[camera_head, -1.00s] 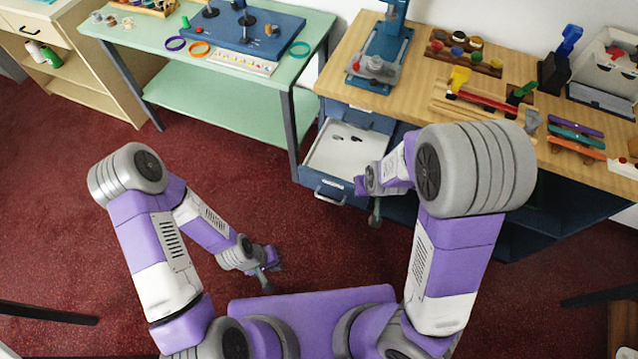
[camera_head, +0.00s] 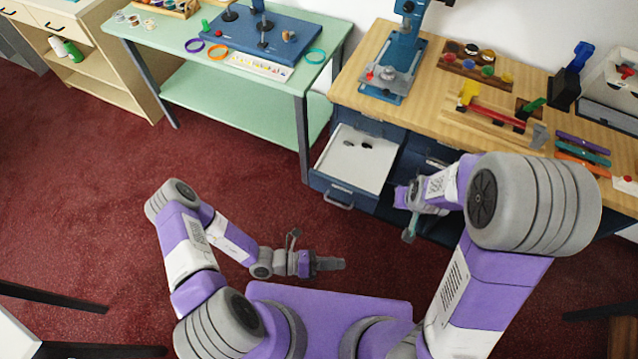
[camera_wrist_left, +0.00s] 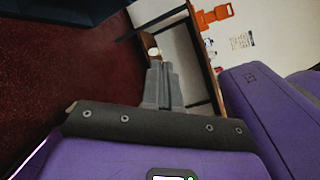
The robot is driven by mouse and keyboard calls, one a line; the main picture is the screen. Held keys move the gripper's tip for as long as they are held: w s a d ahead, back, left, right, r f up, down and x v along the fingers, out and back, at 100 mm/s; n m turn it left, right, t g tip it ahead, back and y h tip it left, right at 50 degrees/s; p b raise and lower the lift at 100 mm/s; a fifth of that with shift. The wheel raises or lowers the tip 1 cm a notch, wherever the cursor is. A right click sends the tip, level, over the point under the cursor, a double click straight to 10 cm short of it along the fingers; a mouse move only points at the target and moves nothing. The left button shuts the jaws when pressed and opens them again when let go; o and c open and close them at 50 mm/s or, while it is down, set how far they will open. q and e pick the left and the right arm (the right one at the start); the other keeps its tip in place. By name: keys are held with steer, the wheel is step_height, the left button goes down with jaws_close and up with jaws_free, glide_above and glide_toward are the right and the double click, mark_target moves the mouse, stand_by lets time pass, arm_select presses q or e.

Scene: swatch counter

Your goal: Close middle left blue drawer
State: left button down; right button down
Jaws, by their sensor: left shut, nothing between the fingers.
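The blue drawer (camera_head: 342,187) at the left of the workbench is pulled out. Its white inside holds a few small dark items, and a grey handle (camera_head: 338,201) is on its front. My left gripper (camera_head: 338,264) is shut and empty, low over the floor in front of the drawer and apart from it. Its shut fingers also show in the left wrist view (camera_wrist_left: 164,85). My right gripper (camera_head: 408,236) is just right of the open drawer, in front of the blue cabinet; I cannot tell its finger state.
The wooden workbench top (camera_head: 425,109) carries a blue press (camera_head: 394,75), paint pots and tools. A green table (camera_head: 240,101) stands to the left, with rings and a blue board on it. Red carpet (camera_head: 110,190) lies free between my left arm and the green table.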

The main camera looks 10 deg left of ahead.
arm_select(q)
steer(key=w+a+n+t+y, duration=0.3)
steer(key=w+a+n+t, duration=0.1)
steer(key=w+n+t, duration=0.5)
steer(key=n+t+y+p, duration=0.1)
steer(key=n+t+y, duration=0.6)
steer(key=n, duration=0.4)
glide_toward(323, 179)
steer(key=shift+g+y, duration=0.6)
steer(key=x, duration=0.3)
steer(key=r+b+x, duration=0.1)
steer(key=x, duration=0.2)
steer(key=shift+w+d+r, duration=0.25)
steer(key=shift+w, duration=0.1)
steer(key=shift+w, duration=0.1)
